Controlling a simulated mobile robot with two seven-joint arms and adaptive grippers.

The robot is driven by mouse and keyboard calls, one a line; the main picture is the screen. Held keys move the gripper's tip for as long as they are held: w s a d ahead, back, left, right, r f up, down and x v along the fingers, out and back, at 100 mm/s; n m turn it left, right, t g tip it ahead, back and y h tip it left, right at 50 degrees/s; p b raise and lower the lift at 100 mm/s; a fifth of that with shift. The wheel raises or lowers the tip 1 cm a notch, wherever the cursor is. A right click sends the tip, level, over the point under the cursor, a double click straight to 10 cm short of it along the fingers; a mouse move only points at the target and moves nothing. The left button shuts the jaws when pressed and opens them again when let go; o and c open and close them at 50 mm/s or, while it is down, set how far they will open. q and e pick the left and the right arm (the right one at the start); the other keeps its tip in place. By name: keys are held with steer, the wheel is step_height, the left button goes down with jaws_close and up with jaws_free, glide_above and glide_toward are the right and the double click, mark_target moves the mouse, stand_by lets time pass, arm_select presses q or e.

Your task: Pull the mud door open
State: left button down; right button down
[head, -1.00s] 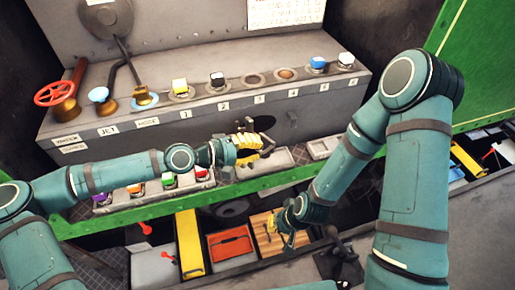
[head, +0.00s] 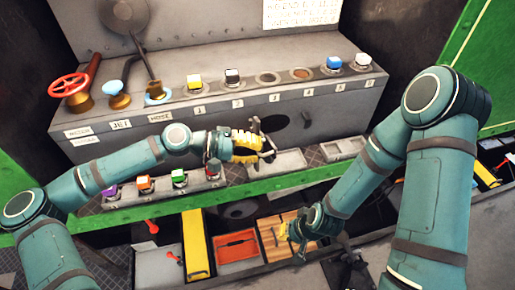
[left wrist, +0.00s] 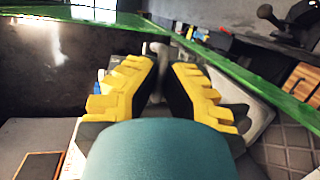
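A dark oval (head: 273,122) in the front face of the grey bench appears to be the mud door. I cannot tell whether it is a plate or an opening. A small black fitting (head: 306,120) sits at its right. My left gripper (head: 268,143), with yellow fingers, is in front of and just below the oval, partly covering it. Its fingers are apart and nothing is clearly held; they also show apart in the left wrist view (left wrist: 165,72). My right gripper (head: 284,240) hangs low over a wooden board (head: 268,226); its finger opening is too small to tell.
Valves, including a red handwheel (head: 69,86), and several coloured buttons stand on the bench (head: 230,110). A green rail (head: 240,189) crosses below the left gripper. Shallow grey trays (head: 278,163) lie behind it. A yellow box (head: 196,245) and red toolbox (head: 236,247) lie lower.

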arm_select(q)
steer(key=shift+f, duration=0.15)
steer(key=c, duration=1.1)
jaws_free()
steer(key=shift+o, duration=0.2)
steer(key=shift+a, duration=0.15)
steer(key=v, duration=1.1)
steer(key=shift+a+r, duration=0.2)
steer(key=shift+a, duration=0.15)
steer(key=shift+s+d, duration=0.1)
